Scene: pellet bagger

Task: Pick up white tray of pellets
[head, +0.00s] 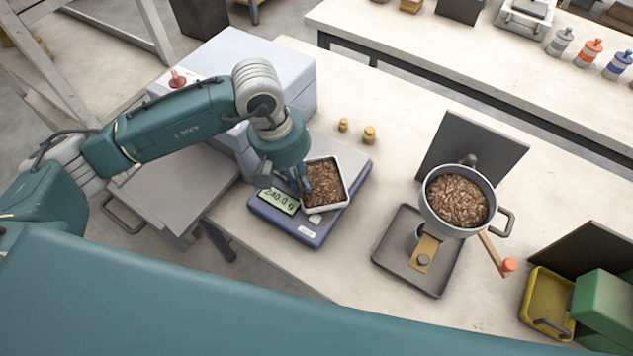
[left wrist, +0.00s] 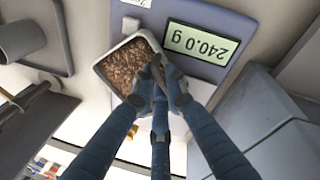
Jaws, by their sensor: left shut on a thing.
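The white tray of pellets (head: 345,199) sits on the blue scale (head: 284,226), filled with brown pellets. It also shows in the left wrist view (left wrist: 102,69). The scale's display (head: 279,200) reads 240.0 g. My left gripper (head: 305,189) reaches down from above and is shut on the tray's near-left wall. In the left wrist view its fingers (left wrist: 158,78) meet at the tray's edge, beside the display, and hide part of that wall. The tray looks level and still over the scale's plate; I cannot tell whether it touches it. My right gripper is not in view.
A pellet machine with a round hopper (head: 458,203) full of pellets stands to the right, with an orange-tipped lever (head: 508,265). Two small brass weights (head: 369,135) stand behind the scale. A grey-blue machine (head: 250,70) is at left. A yellow bin (head: 547,305) is at far right.

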